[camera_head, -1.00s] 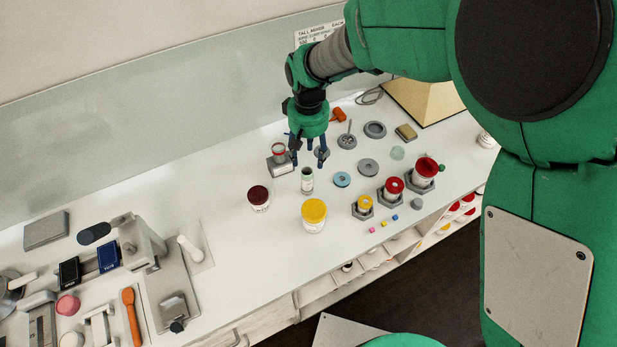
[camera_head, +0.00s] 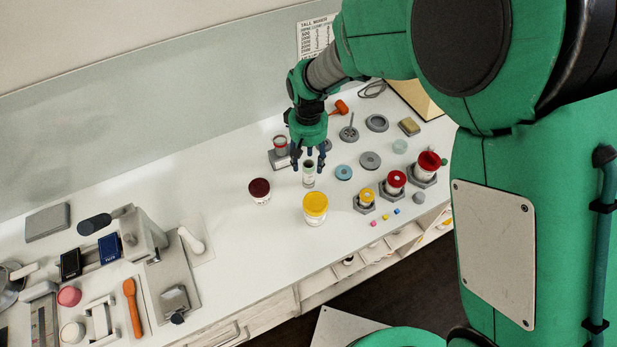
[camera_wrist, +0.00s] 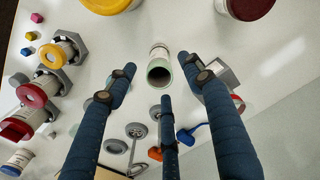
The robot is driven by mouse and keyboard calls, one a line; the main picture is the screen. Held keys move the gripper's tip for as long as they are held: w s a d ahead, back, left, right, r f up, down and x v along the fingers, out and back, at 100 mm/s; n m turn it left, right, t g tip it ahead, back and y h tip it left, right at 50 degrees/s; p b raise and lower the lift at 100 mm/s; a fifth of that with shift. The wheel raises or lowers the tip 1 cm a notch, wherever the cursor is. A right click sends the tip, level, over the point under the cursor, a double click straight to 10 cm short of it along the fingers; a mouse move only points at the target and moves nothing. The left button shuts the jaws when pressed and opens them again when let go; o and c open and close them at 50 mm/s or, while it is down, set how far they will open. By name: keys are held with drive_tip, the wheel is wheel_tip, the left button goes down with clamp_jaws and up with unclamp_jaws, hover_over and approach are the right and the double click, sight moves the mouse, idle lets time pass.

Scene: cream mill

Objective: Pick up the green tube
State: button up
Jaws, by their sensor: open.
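The green tube (camera_head: 309,178) is a small upright cylinder with a pale label and a green rim, standing on the white counter. In the wrist view the tube (camera_wrist: 159,68) shows its dark, open mouth towards the camera. My gripper (camera_head: 308,160) is just behind and above the tube, pointing down, with its fingers partly overlapping the tube's top in the head view. In the wrist view its three blue fingers (camera_wrist: 160,80) are spread with the tube between and beyond their tips. The gripper is open and empty; I cannot tell whether a finger touches the tube.
A yellow-lidded jar (camera_head: 315,208) stands close in front, and a dark-red-lidded jar (camera_head: 260,191) to the left. A grey stand with a small jar (camera_head: 280,153) is just left of the fingers. A blue ring (camera_head: 343,172) and lidded jars in hexagonal holders (camera_head: 396,182) are to the right.

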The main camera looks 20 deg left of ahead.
sight(309, 175)
drive_tip(key=shift+f, duration=1.35)
drive_tip(key=shift+f+b, duration=0.55)
drive_tip(key=shift+f, duration=2.1)
drive_tip(key=shift+c, duration=0.6)
drive_tip(key=c, duration=0.8)
